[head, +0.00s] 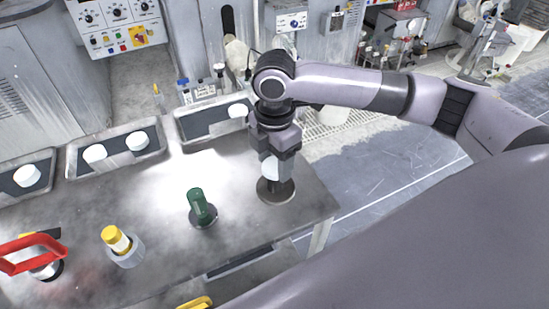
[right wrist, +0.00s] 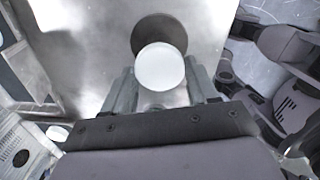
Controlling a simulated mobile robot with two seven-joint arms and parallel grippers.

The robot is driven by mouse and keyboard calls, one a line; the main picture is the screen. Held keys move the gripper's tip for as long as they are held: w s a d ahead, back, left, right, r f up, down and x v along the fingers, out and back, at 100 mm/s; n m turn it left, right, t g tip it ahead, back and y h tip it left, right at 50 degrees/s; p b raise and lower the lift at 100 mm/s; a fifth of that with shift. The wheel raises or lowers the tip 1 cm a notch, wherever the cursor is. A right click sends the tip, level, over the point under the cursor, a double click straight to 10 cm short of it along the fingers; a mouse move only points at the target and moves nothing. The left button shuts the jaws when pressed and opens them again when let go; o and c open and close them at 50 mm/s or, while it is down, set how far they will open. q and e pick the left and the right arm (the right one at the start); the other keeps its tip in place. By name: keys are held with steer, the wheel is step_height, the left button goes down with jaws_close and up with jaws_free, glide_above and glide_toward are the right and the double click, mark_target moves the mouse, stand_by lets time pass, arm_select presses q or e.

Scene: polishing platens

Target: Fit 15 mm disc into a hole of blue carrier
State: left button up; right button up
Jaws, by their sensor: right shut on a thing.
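My right gripper (head: 272,160) is shut on a white round-topped piece (head: 270,170) at the right end of the grey table. A dark round base (head: 277,191) shows just below that piece. In the right wrist view the white piece (right wrist: 160,67) sits between the fingers of my right gripper (right wrist: 163,88), with the dark round base (right wrist: 160,30) partly hidden behind it. I cannot tell whether piece and base are joined. No blue carrier with holes and no 15 mm disc can be made out for certain. My left gripper is not in view.
A green-handled piece on a round base (head: 200,205), a yellow-topped piece in a grey ring (head: 118,243) and a red handle (head: 35,255) stand on the table (head: 160,205). Trays (head: 72,160) with white round pieces (head: 95,153) line the back. Control panels stand behind.

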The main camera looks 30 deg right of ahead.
mark_target(275, 167)
steer(key=o, duration=1.1)
step_height(275, 167, up, 12)
steer(key=shift+s, duration=0.1)
stand_by(0.4)
